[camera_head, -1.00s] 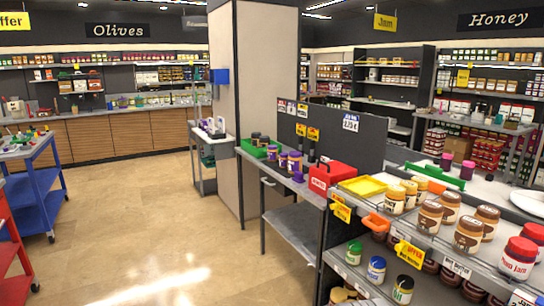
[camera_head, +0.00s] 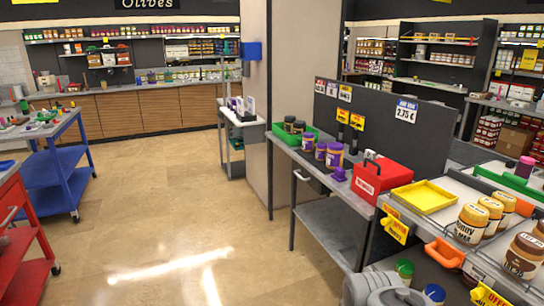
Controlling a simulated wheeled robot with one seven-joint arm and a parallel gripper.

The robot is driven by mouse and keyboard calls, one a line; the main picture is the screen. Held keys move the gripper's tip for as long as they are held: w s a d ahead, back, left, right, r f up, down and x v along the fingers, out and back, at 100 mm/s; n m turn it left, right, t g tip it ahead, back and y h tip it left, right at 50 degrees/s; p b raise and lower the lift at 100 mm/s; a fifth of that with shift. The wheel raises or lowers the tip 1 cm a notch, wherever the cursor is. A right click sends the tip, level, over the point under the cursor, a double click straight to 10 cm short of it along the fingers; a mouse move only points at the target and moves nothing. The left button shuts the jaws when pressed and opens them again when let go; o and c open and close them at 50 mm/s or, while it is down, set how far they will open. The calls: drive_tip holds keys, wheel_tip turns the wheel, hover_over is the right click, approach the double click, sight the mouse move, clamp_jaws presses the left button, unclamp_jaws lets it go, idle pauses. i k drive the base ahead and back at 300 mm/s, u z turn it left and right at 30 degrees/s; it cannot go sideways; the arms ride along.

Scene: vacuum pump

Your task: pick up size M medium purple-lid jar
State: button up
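Purple-lid jars stand together on the grey side table in the middle of the head view: one at the front right (camera_head: 335,155), one beside it (camera_head: 320,151) and one behind at the left (camera_head: 308,142). Their size marks are too small to read. A grey rounded part of my arm shows at the bottom edge. My gripper is not in view.
The grey table (camera_head: 313,172) also holds a green tray (camera_head: 275,132) with dark-lid jars, a small purple object (camera_head: 339,175) and a red box (camera_head: 381,180). A yellow tray (camera_head: 425,197) lies to the right. A blue cart (camera_head: 60,175) stands left; open floor lies between.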

sight(308, 144)
drive_tip(key=u, duration=0.25)
drive_tip(key=i, duration=2.55)
drive_tip(key=u, duration=0.3)
drive_tip(key=i, duration=1.3)
